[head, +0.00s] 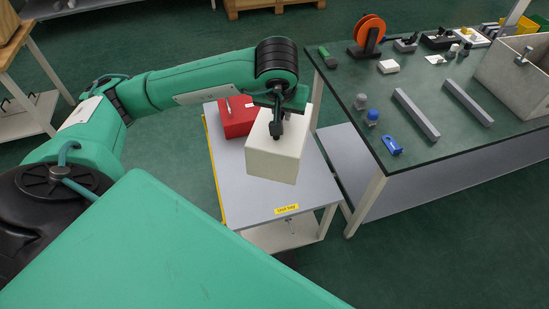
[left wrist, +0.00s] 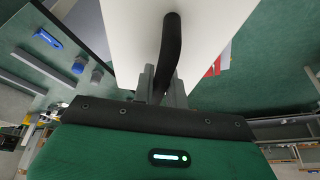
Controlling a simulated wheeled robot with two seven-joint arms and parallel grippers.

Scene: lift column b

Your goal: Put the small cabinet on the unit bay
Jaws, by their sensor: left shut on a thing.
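The small cabinet, a cream-white box (head: 276,160), hangs in my left gripper (head: 277,128), which is shut on its dark handle. In the left wrist view the cabinet (left wrist: 125,45) fills the top middle, and its black curved handle (left wrist: 170,45) runs between the gripper fingers (left wrist: 162,85). The unit bay is a grey-topped cart (head: 245,205) with a yellow label (head: 287,209) on its front edge. The cabinet shows over the cart top; whether it touches the top I cannot tell. My right gripper is not in view.
A red box (head: 237,116) stands on the cart's far part, behind the cabinet. To the right is a green-topped workbench (head: 440,130) with grey bars, a blue tool (head: 392,146), an orange reel (head: 369,30) and a grey bin (head: 515,75). The cart's front part is clear.

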